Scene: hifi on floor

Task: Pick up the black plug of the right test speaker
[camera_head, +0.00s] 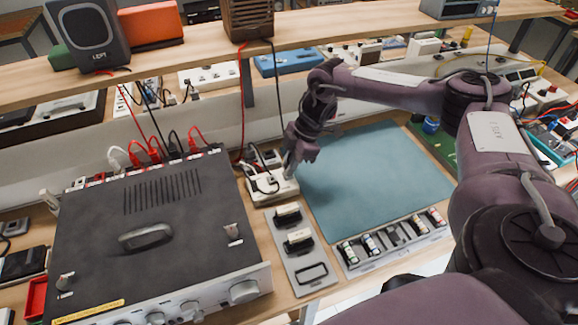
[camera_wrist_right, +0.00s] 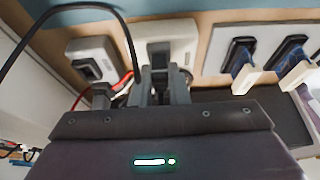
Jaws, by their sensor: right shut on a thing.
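The brown speaker (camera_head: 248,18) stands on the shelf, right of a dark speaker (camera_head: 88,32) marked LEFT. A black cable (camera_head: 278,85) and a red cable (camera_head: 240,105) hang from the brown speaker toward a white terminal block (camera_head: 272,188) on the bench. My right gripper (camera_head: 290,166) points down at this block. In the right wrist view its fingers (camera_wrist_right: 160,92) are shut on a small dark piece, the black plug (camera_wrist_right: 159,60), in front of a pale block (camera_wrist_right: 165,32). Whether the plug still sits in the block is hidden. My left gripper is out of view.
A large black amplifier (camera_head: 150,225) fills the left of the bench, with red, black and white plugs behind it. A grey tray (camera_head: 300,268) and a battery holder (camera_head: 395,243) lie in front. The teal mat (camera_head: 375,175) is clear.

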